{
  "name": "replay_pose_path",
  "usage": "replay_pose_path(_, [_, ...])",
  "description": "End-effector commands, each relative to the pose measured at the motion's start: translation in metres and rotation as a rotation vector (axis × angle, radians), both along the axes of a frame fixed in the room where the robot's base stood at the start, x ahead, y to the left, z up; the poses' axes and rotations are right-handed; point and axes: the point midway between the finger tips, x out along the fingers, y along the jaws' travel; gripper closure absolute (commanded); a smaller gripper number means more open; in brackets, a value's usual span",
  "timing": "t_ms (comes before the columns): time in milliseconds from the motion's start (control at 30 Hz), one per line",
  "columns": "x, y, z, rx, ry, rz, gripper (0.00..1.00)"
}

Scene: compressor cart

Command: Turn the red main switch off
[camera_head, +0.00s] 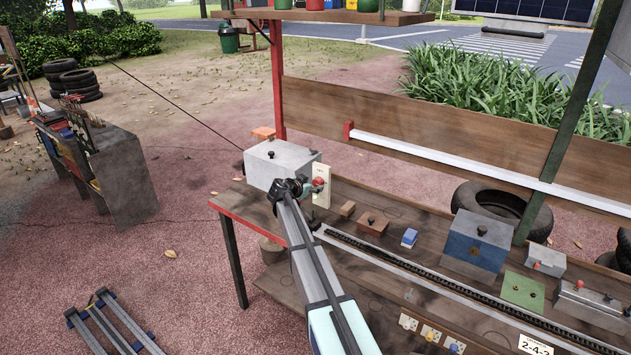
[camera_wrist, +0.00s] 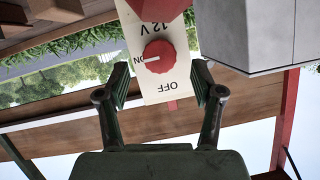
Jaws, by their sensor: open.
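The red main switch (camera_wrist: 158,56) is a round knob on a white plate (camera_wrist: 165,93) marked ON, OFF and 12V, lettered upside down in the wrist view. Its white pointer line points left at the ON mark. OFF is printed below the knob in that view. In the head view the red knob (camera_head: 319,183) shows on the plate (camera_head: 321,198) beside a grey box. My gripper (camera_wrist: 160,86) is open, its two fingers on either side of the plate, with nothing between them gripped. In the head view my gripper (camera_head: 304,187) is just left of the knob.
The grey box (camera_head: 272,168) stands right behind the plate on the wooden bench. To the right lie a wooden block (camera_head: 347,209), a brown box (camera_head: 372,222), a small blue item (camera_head: 409,238) and a blue-grey box (camera_head: 476,245). A chain track runs along the bench front.

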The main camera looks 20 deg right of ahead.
Motion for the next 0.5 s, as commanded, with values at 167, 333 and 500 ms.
replay_pose_path(167, [0.014, -0.018, -0.008, -0.001, 0.001, -0.001, 0.33])
replay_pose_path(333, [0.018, -0.024, -0.012, -0.001, 0.001, -0.001, 0.33])
replay_pose_path(500, [0.018, -0.025, -0.013, -0.001, 0.001, 0.000, 0.33])
